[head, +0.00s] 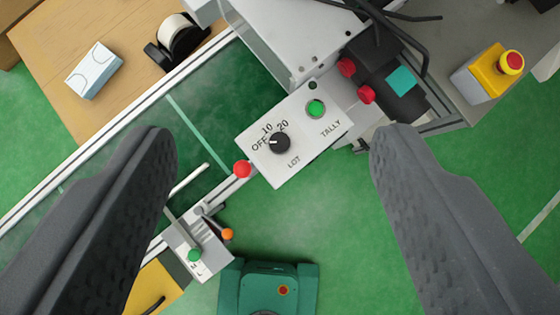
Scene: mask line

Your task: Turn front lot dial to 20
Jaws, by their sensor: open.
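The lot dial (281,143) is a black round knob on a white panel (312,150) in the middle of the head view. The panel carries the labels OFF, 10, 20 and LOT. A small white mark on the left of the knob seems to point towards OFF. A green button (316,108) labelled TALLY sits on the same panel, up and right of the dial. My gripper (272,140) is open and empty, its two grey fingers wide apart on either side of the panel. The dial shows between the fingers, and neither finger appears to touch it.
A red ball knob (242,169) is at the panel's left edge. A small lever box (197,252) with green and orange knobs is lower left. A dark device with red knobs (385,80) is upper right, near a yellow emergency stop (487,75).

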